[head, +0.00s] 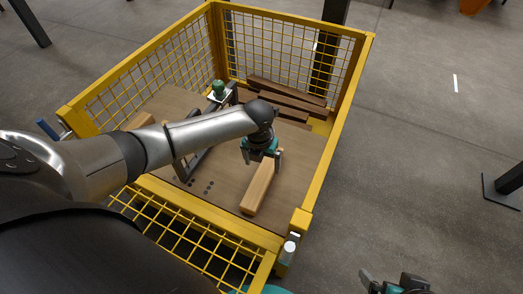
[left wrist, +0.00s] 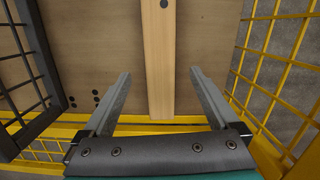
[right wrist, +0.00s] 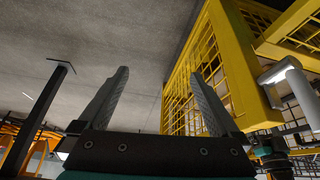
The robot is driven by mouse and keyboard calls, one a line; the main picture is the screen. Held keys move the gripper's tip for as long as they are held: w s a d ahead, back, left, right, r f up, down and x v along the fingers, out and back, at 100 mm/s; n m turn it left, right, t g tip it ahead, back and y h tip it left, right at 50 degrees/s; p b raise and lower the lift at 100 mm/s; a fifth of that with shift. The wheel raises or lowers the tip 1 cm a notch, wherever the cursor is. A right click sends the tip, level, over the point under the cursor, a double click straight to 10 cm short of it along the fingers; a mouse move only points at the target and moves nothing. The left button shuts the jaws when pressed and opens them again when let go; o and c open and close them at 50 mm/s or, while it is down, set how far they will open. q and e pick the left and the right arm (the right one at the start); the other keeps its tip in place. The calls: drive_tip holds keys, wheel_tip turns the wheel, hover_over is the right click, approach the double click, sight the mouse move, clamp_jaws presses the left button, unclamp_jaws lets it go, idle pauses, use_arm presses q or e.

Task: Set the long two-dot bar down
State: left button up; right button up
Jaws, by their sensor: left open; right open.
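The long pale wooden bar (head: 257,190) lies on the brown board (head: 226,195) inside the yellow mesh crate, near its right side. In the left wrist view the bar (left wrist: 159,60) runs lengthwise between my left fingers, with a gap on each side. One dark dot shows on it at the top edge of that view; a second dot is not visible. My left gripper (head: 262,155) is open over the bar's far part and partly covers it. My right gripper (head: 385,284) is open and empty outside the crate; its fingers (right wrist: 160,95) show nothing between them.
The crate's yellow rim (head: 325,150) and mesh walls surround the board. Dark brown beams (head: 290,92) lie at the back. A dark metal frame with a green knob (head: 218,88) stands left of my gripper. Another pale wood piece (head: 140,120) is partly hidden by my arm.

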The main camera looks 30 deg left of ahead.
sight(262, 178)
use_arm(q)
drive_tip(key=r, duration=0.1)
drive_tip(key=r+p, duration=0.1)
drive_tip(key=r, duration=0.2)
drive_tip(key=shift+s+p, duration=0.25)
drive_tip(key=shift+p, duration=0.05)
use_arm(e)
drive_tip(key=shift+g, duration=0.7)
drive_tip(key=f, duration=0.4)
drive_tip(key=shift+s+d, duration=0.35)
use_arm(q)
drive_tip(key=shift+d, duration=0.1)
